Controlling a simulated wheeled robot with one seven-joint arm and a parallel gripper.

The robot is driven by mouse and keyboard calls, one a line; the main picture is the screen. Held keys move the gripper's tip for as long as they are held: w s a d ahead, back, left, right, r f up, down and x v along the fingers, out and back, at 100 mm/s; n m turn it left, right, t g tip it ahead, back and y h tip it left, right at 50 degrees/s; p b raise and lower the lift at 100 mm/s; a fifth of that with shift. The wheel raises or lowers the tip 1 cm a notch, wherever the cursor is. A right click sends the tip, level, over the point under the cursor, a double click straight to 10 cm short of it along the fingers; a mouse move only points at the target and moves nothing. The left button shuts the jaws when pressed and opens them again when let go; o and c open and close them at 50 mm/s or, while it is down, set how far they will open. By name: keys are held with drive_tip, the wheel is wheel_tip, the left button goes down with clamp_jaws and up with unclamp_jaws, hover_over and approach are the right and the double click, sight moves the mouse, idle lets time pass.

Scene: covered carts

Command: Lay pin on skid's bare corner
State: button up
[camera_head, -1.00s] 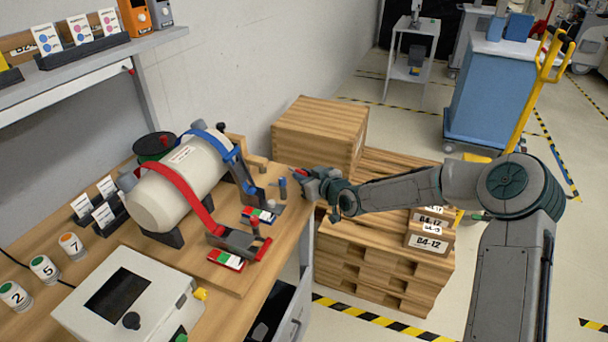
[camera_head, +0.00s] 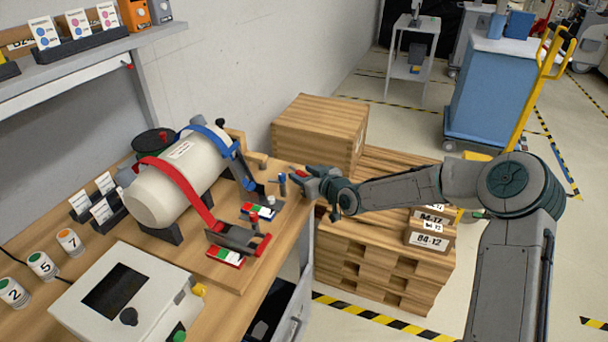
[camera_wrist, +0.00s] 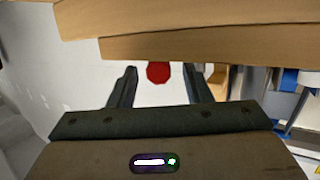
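My gripper (camera_head: 305,180) is at the right edge of the workbench, beyond the blue strap's clamp. In the wrist view its two fingers (camera_wrist: 160,88) stand apart. A red, roughly octagonal end (camera_wrist: 159,72) shows between them, with a gap on each side. A small red part also shows at the fingertips in the head view; I cannot tell whether it is the pin. A thin upright blue-grey pin (camera_head: 282,185) stands just left of the fingertips. The wooden skid board (camera_head: 232,278) lies under a white tank (camera_head: 178,180) held by red and blue straps; its near right corner is bare.
A white box with a dark screen (camera_head: 135,300) stands at the front of the bench. Red-green-white labels (camera_head: 226,257) lie by the clamps. Wooden pallets (camera_head: 370,265) and a wooden crate (camera_head: 320,130) stand right of the bench, under and behind my arm.

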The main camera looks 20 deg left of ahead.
drive_tip(key=b+v, duration=0.1)
drive_tip(key=v, duration=1.2)
drive_tip(key=shift+s+d, duration=0.25)
drive_tip(key=shift+s, duration=0.05)
